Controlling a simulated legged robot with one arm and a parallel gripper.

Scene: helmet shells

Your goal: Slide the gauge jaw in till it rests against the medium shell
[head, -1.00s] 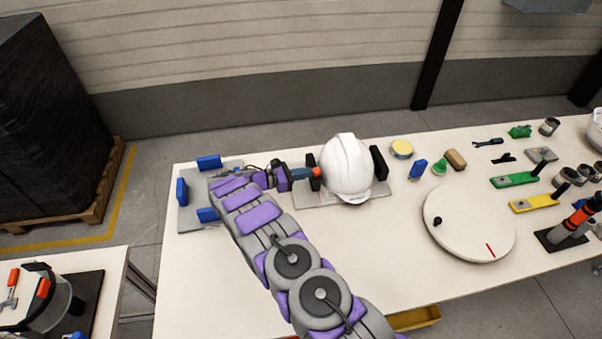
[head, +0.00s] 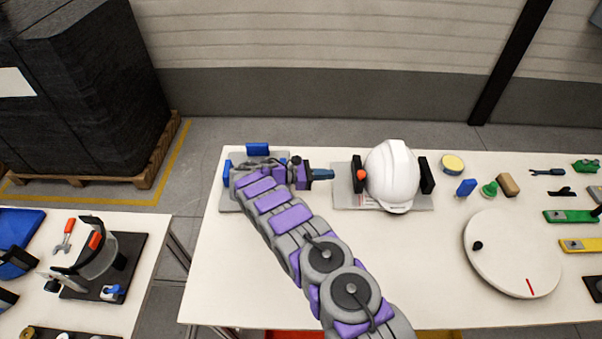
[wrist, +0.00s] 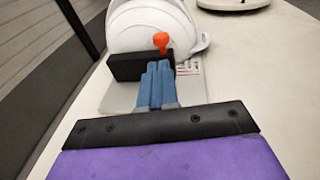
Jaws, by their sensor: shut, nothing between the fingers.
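The white medium shell (head: 392,175) sits on a grey gauge plate (head: 346,199) between two black upright jaws. The left black gauge jaw (head: 359,173) carries an orange knob (head: 362,175) and stands close against the shell's left side; whether they touch I cannot tell. The fixed black jaw (head: 427,175) stands at the shell's right. My gripper (head: 328,174) is left of the gauge jaw, apart from it in the head view, with blue fingers shut and empty. In the wrist view the fingers (wrist: 157,85) point toward the gauge jaw (wrist: 125,66) and orange knob (wrist: 161,40).
A grey fixture with blue blocks (head: 257,150) lies under and behind my arm. A white turntable (head: 512,255) stands at the right, with small tools behind it. The table front between arm and turntable is clear. A second table (head: 60,225) stands at the left.

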